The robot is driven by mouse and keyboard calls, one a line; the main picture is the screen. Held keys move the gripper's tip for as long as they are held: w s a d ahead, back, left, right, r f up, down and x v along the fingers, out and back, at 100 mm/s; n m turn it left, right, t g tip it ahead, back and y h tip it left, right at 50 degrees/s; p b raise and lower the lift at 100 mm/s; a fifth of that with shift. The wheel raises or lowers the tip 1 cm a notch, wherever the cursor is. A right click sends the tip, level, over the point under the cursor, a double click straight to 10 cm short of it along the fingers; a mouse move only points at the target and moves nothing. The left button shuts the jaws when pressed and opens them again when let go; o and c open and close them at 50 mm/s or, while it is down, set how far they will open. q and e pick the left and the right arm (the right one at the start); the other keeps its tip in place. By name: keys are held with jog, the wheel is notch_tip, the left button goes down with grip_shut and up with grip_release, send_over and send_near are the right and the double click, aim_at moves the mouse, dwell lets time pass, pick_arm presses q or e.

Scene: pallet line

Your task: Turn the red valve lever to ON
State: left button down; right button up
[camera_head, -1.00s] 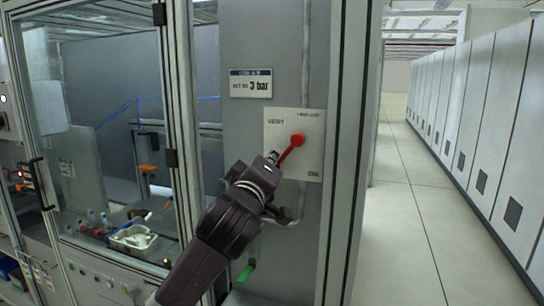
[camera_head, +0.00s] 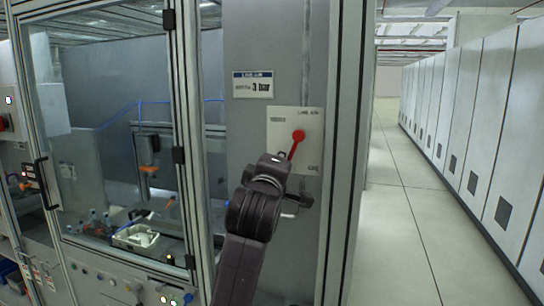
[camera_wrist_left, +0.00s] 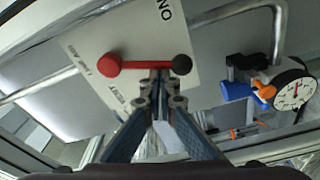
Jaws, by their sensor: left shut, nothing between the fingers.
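The red valve lever (camera_head: 295,149) is on a pale panel (camera_head: 311,122) on the grey wall. It slants down and slightly left from its round red hub. In the left wrist view the lever (camera_wrist_left: 140,65) ends in a black knob (camera_wrist_left: 181,64). It lies between the VENT and ON labels. My left gripper (camera_head: 277,158) is at the lever's lower end, and the wrist hides its fingertips in the head view. In the left wrist view its fingers (camera_wrist_left: 158,82) are shut and empty, against or very close to the lever's VENT side near the knob.
A LINE AIR sign (camera_head: 252,85) is above left of the panel. A round gauge (camera_wrist_left: 291,91) and a blue fitting (camera_wrist_left: 236,91) show in the left wrist view. A glazed cell (camera_head: 110,130) stands left. A clear aisle (camera_head: 400,220) runs past grey cabinets (camera_head: 480,120) at right.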

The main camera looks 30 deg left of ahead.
pick_arm(q)
jog(key=shift+w+d+f+n, duration=0.25)
jog(key=shift+d+n, duration=0.2)
jog(key=shift+n, duration=0.15)
jog(key=shift+w+d+f+n, duration=0.2)
jog(key=shift+d+n, duration=0.25)
jog(key=shift+n, duration=0.15)
pick_arm(e)
jog(key=shift+w+a, duration=0.15)
jog(key=shift+w, duration=0.5)
jog(key=shift+s, duration=0.15)
jog(key=shift+a, duration=0.1)
